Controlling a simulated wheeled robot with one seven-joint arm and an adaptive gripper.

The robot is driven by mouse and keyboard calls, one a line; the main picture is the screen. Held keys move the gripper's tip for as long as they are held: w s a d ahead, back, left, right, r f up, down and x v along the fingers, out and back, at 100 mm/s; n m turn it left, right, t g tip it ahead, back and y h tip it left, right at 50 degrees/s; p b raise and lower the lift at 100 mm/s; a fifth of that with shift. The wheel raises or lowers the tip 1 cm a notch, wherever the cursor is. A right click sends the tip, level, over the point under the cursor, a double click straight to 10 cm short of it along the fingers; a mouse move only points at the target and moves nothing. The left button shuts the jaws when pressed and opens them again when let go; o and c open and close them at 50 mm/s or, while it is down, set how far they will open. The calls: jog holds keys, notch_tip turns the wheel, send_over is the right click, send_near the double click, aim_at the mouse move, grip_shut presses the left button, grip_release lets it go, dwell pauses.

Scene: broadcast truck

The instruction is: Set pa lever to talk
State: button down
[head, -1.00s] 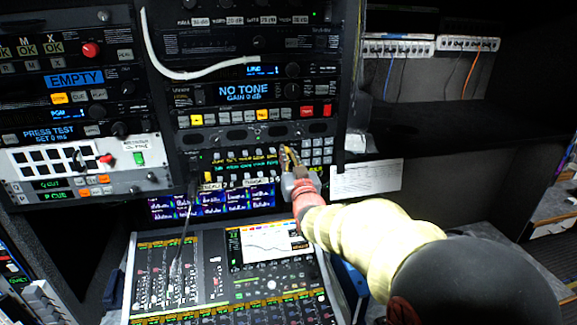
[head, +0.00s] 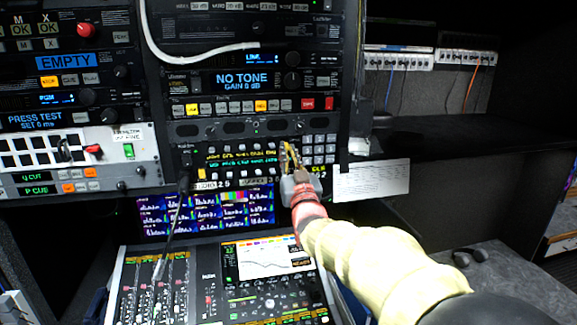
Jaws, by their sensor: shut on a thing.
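My gripper (head: 290,153) is at the right part of a black rack panel (head: 240,143) with yellow and green lettering, just left of its grey keypad (head: 318,148). Its fingers point at the panel and are closed together on something small there. This appears to be the pa lever, but the fingers hide it, so I cannot see its position. The red wrist and cream sleeve of my arm reach in from the lower right.
A screen with coloured meters (head: 205,210) and a mixing console (head: 150,285) lie below the panel. A white paper card (head: 371,180) hangs right of the gripper. A white cable (head: 200,72) loops across the rack above. A dark shelf (head: 450,150) is at right.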

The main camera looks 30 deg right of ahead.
jog(key=shift+f+t+b, duration=0.3)
jog(key=shift+t+b, duration=0.2)
jog(key=shift+b, duration=1.55)
jog(key=shift+r+b, duration=0.15)
jog(key=shift+b, duration=0.3)
jog(key=c, duration=2.1)
grip_release()
jog(key=shift+c, duration=0.2)
jog(key=shift+w, duration=0.1)
jog(key=v, duration=1.2)
jog(key=shift+w+f, duration=0.1)
jog(key=shift+f, duration=0.1)
